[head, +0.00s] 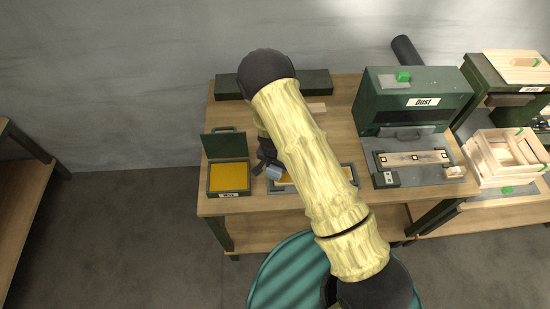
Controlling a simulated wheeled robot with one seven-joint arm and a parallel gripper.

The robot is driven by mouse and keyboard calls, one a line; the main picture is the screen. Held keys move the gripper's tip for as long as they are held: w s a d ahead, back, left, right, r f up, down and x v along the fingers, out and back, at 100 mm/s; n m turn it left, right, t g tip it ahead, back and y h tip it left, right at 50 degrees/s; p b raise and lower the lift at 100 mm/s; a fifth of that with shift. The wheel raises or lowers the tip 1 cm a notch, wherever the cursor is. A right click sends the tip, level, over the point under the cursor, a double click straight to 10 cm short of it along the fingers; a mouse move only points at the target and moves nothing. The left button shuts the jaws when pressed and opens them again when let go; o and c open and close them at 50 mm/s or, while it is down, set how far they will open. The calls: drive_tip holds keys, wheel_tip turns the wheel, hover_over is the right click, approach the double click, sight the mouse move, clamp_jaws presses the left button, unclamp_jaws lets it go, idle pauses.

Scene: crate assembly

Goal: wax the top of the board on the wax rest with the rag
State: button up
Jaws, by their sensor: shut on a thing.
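My gripper (267,163) is over the left end of the wax rest, mostly hidden by my own arm. It is shut on the rag (273,172), a small pale blue piece. The wax rest (276,188) is a grey tray on the table, its middle hidden behind my arm. The board (285,180) on it shows orange-yellow at the left and again right of my arm. The rag is at the board's left end; I cannot tell whether it touches. An open green wax box (229,192) with yellow wax (228,176) stands left of the rest.
A green machine labelled "Dust" (385,97) stands at the right, with a wooden strip (412,158) on the grey bed before it. A slatted crate (487,165) is on the far-right table. A dark green block (316,82) lies at the back. Bare wood (232,120) lies behind the wax box.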

wheel_tip(320, 180, up, 2)
drive_tip(key=shift+w+p, duration=0.1)
drive_tip(key=shift+p, duration=0.35)
drive_tip(key=shift+s+a+r+p, duration=0.15)
drive_tip(key=shift+s+r+p, duration=0.15)
drive_tip(key=shift+r, duration=0.3)
drive_tip(key=shift+w+d+f, duration=0.1)
drive_tip(key=shift+w+d, duration=0.05)
drive_tip(key=shift+d, duration=0.15)
drive_tip(key=shift+a, duration=0.1)
